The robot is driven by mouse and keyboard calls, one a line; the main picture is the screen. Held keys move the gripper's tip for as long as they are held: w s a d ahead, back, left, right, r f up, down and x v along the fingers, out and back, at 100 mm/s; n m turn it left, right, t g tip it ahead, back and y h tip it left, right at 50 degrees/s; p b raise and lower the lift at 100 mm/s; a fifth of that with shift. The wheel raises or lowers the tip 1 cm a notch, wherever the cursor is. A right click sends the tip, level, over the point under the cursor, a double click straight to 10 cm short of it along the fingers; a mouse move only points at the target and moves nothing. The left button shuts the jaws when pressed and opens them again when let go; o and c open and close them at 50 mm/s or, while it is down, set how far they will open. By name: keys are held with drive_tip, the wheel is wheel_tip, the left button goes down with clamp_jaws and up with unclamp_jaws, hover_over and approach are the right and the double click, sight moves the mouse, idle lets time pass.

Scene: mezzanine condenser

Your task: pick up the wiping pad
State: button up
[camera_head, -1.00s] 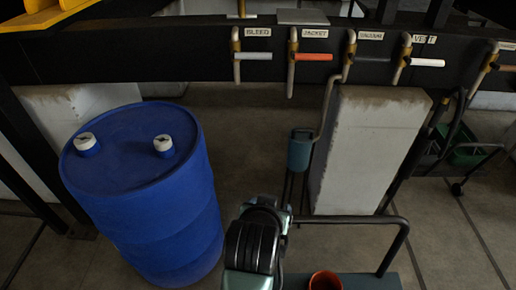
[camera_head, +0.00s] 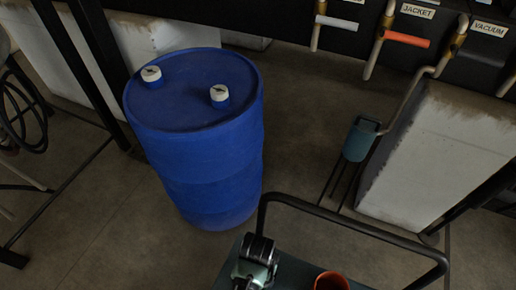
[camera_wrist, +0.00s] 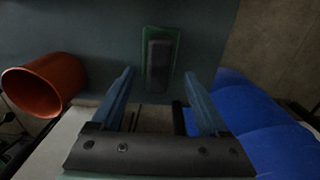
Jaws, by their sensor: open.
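What looks like the wiping pad (camera_wrist: 161,56), a dark grey block with a green edge, lies on a flat blue-grey top in the wrist view. My gripper (camera_wrist: 159,73) is open, its two blue fingers apart. The pad shows just beyond and between the fingertips, and nothing is held. I cannot tell how far the fingers are above the top. In the head view the pad does not show, and the fingers cannot be made out.
A black handrail (camera_head: 350,226) rises beside the blue-grey top (camera_head: 300,270). A blue drum (camera_head: 196,140) stands at left, a bluish canister (camera_head: 360,139) at right.

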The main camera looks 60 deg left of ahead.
wheel_tip(320, 180, down, 5)
drive_tip(key=shift+w+b, duration=0.1)
drive_tip(key=shift+b, duration=0.25)
clamp_jaws()
